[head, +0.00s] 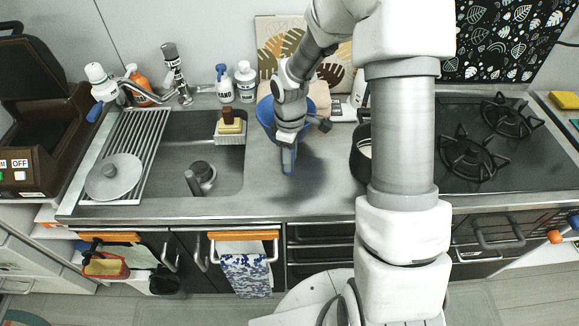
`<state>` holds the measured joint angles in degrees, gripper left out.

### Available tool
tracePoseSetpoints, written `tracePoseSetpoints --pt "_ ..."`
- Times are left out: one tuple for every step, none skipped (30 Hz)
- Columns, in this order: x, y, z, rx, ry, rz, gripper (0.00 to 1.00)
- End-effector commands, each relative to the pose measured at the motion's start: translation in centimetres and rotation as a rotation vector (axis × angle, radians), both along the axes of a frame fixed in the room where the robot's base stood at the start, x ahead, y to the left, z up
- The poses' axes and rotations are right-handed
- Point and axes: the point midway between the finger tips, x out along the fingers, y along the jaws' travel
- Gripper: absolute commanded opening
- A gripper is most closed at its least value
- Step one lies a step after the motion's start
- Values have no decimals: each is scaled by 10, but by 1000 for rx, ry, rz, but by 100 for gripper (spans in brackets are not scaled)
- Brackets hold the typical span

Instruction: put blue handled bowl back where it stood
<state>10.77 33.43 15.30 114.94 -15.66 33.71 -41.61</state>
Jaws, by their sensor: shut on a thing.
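The blue handled bowl (266,115) is over the counter, just right of the sink. Its blue handle (289,161) points toward the front edge. My gripper (290,138) is shut on the bowl at the handle side, and my wrist hides part of the bowl. A dark shadow lies on the counter to the right of the handle, so the bowl seems held above the counter. The exact height cannot be told. The fingertips are partly hidden.
The sink (225,180) is left, with a sponge holder (229,128) on its back right edge. Soap bottles (245,80) stand behind. A dark pot (358,165) is partly hidden behind my arm, and a stove (480,150) is right. The counter (270,195) in front of the bowl is clear.

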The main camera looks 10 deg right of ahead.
Motion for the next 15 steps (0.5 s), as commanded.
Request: tracePoseSetpoints --pt "1 2 -2 0 0 0 0" --pt "1 2 -3 -1 1 0 0" --pt "1 2 -6 -1 2 0 0" --pt "0 2 -10 -1 3 0 0" --pt "0 2 -13 -1 3 0 0" --pt "0 2 -19 -1 3 1 0" --pt "0 2 -24 1 4 1 0" --pt "0 2 -28 0 4 0 0" --pt "0 2 -34 0 4 0 0" --pt "0 2 -38 0 4 0 0" --pt "0 2 -40 0 1 0 0" --pt "1 2 -41 0 0 0 0" --pt "1 2 -42 -1 -1 0 0" --pt "1 2 -41 -1 -1 0 0" --pt "1 2 -41 0 -2 0 0"
